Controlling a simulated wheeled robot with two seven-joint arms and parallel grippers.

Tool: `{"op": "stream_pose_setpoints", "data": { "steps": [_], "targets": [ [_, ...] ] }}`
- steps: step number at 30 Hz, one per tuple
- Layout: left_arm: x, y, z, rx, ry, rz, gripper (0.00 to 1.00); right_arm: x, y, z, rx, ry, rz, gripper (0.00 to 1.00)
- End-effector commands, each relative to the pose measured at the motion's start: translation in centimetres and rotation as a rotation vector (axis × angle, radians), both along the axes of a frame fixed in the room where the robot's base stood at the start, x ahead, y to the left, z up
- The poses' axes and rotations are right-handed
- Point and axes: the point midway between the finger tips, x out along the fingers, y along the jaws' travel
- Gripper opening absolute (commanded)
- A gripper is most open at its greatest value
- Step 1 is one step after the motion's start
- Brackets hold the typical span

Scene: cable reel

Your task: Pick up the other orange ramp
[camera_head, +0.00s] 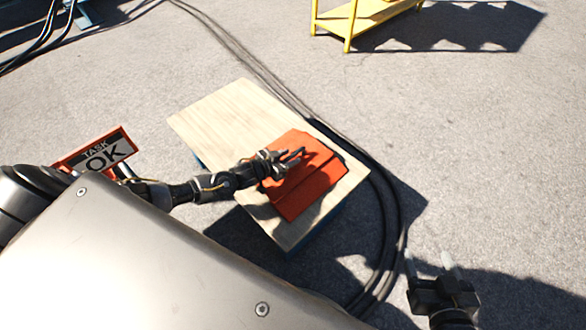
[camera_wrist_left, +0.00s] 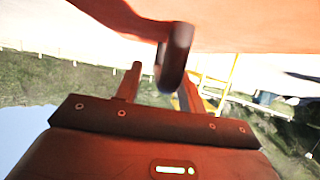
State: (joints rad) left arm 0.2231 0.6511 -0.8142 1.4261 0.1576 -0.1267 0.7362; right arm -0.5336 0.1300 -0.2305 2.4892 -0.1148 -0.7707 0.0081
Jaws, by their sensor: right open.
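An orange ramp (camera_head: 318,168) lies on the pale wooden top of a low table (camera_head: 225,115). My left gripper (camera_head: 296,158) is over the ramp, close to its upper surface. In the left wrist view my left gripper (camera_wrist_left: 158,90) has its fingers apart. A dark loop (camera_wrist_left: 175,55), which looks like a handle, hangs from the orange surface (camera_wrist_left: 240,25) close to the fingertips. I cannot tell whether the fingers touch it. My right gripper (camera_head: 430,264) is open and empty over the ground at the lower right.
Black cables (camera_head: 388,215) run along the ground around the table's right side. A yellow stand (camera_head: 360,18) is at the top. An orange-framed sign reading "TASK OK" (camera_head: 100,155) is at the left. Open pavement (camera_head: 480,150) lies to the right.

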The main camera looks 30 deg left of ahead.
Motion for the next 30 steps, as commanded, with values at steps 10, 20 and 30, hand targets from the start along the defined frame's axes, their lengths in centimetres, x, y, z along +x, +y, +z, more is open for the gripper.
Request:
{"op": "stream_pose_setpoints", "data": {
  "steps": [10, 20, 30],
  "targets": [
    [-0.03, -0.03, 0.01, 0.0, 0.0, -0.001, 0.02, 0.0, -0.03, -0.03, -0.001, 0.002, -0.001, 0.66],
    [-0.05, -0.09, -0.01, -0.001, 0.0, -0.002, 0.0, 0.01, -0.05, -0.05, -0.001, 0.002, -0.001, 0.66],
    [-0.07, -0.14, -0.01, -0.001, 0.0, -0.003, 0.0, 0.01, -0.06, -0.07, -0.001, 0.003, -0.001, 0.66]
  ]
}}
